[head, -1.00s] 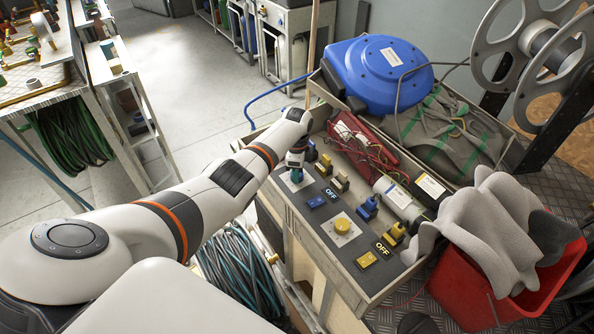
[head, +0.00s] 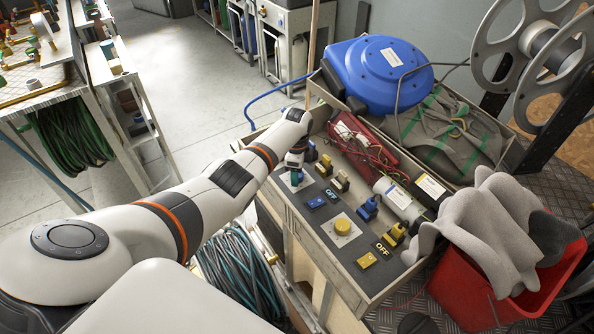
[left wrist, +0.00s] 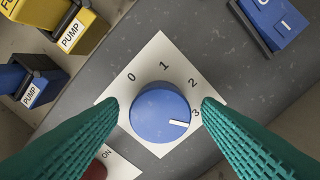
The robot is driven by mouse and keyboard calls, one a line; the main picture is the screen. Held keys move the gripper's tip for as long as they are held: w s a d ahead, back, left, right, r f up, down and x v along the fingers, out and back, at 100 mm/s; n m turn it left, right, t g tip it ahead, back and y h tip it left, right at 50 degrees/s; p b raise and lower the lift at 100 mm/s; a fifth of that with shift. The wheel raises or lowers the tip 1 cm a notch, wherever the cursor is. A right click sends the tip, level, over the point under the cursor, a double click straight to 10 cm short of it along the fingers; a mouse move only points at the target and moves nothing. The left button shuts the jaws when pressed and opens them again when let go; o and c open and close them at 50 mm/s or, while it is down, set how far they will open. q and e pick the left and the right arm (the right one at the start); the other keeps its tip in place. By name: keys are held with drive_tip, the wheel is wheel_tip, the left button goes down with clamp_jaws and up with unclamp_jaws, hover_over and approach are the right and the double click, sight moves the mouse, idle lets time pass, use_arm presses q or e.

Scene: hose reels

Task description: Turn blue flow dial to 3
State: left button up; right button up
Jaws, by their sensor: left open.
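The blue flow dial (left wrist: 158,114) sits on a white plate (left wrist: 163,54) marked 0, 1, 2 and 3. Its white pointer mark lies at the lower right, pointing right and slightly below the 3. My left gripper (left wrist: 161,102) is open, with one teal finger on each side of the dial and a visible gap to it on both sides. In the head view my left gripper (head: 296,172) is over the plate at the console's far left end and mostly hides the dial. My right gripper is not in view.
The console (head: 325,208) also holds a yellow dial (head: 343,227), blue and yellow switches and PUMP levers (left wrist: 71,32). A blue hose reel (head: 378,75) and red cables (head: 362,143) lie behind. A red bin (head: 470,295) with grey cloth stands at the right.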

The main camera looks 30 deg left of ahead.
use_arm(q)
wheel_tip(320, 180, up, 12)
drive_tip(key=p, duration=0.1)
idle(0.5)
idle(0.4)
